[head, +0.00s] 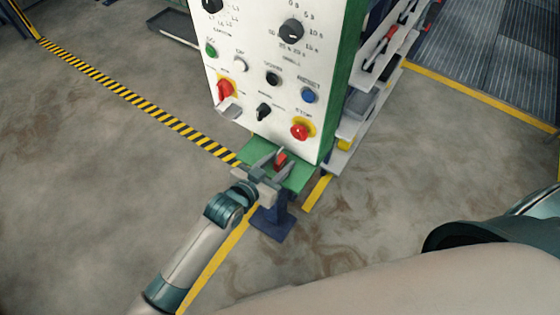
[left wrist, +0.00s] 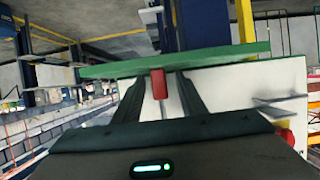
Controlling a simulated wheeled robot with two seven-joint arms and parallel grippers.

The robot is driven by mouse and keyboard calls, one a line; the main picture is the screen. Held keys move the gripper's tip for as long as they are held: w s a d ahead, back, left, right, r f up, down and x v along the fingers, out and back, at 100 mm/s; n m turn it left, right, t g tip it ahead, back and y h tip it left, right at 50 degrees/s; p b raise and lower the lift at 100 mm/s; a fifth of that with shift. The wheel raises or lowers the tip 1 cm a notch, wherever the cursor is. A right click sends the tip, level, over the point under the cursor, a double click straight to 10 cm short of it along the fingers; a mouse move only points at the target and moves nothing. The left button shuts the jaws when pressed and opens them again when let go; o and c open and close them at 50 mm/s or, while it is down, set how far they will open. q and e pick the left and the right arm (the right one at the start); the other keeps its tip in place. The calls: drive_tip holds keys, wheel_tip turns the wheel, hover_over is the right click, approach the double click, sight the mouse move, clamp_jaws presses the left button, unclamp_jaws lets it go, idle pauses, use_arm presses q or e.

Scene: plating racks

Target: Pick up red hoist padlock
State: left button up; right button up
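The small red padlock (head: 281,160) sits at the green ledge (head: 301,177) under the white control panel. It also shows in the left wrist view as a red block (left wrist: 158,84) below the edge of the green ledge (left wrist: 215,56). My left gripper (head: 279,165) is open, with one finger on each side of the padlock. In the left wrist view a gap shows between the padlock and each finger. The padlock's shackle cannot be made out. My right gripper is out of view; only part of my right arm shows at lower right.
The white panel (head: 262,72) with knobs and buttons rises directly behind the ledge. A red stop button (head: 299,131) and a grey bracket (head: 228,109) stick out from it. A blue post (head: 272,217) stands below the ledge.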

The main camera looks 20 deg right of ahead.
sight(281, 149)
use_arm(q)
clamp_jaws()
drive_tip(key=shift+r, duration=0.1)
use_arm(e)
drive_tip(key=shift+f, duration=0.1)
